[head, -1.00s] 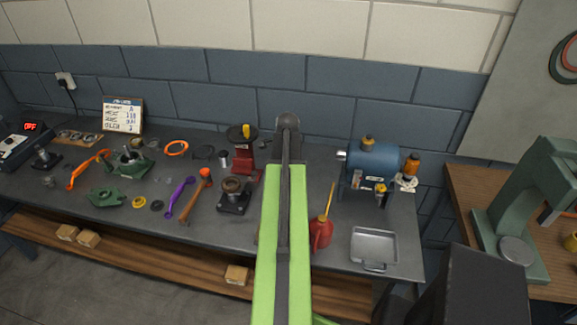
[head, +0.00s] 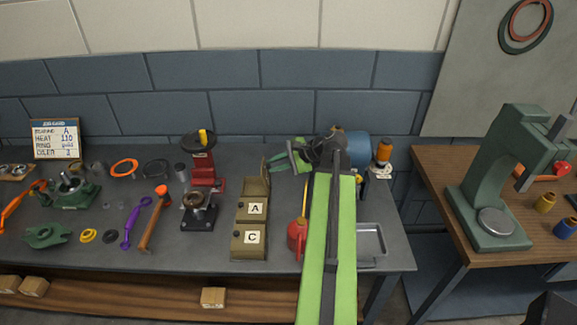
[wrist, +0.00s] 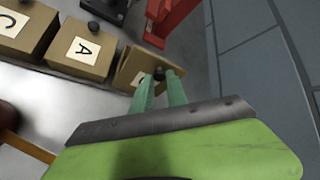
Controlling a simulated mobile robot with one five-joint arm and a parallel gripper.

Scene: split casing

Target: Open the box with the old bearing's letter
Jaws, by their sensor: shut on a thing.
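Three tan boxes stand in a row on the grey bench. The front one is marked C (head: 248,241), the middle one A (head: 253,209); both look closed. The rear box (head: 255,187) has its lid (head: 265,169) tilted up. Boxes C (wrist: 22,25) and A (wrist: 80,48) also show in the wrist view. There the rear lid (wrist: 130,70) bears a white label, seen too edge-on to read. My gripper (head: 274,161) is beside that lid; in the wrist view its green fingers (wrist: 160,85) are shut on the lid's dark knob (wrist: 158,73).
A job card (head: 56,138) at the back left shows A on its top line. A red press (head: 202,165) and a dark stand (head: 197,212) are left of the boxes. A red oil can (head: 297,236) stands close on the right, near a metal tray (head: 371,240).

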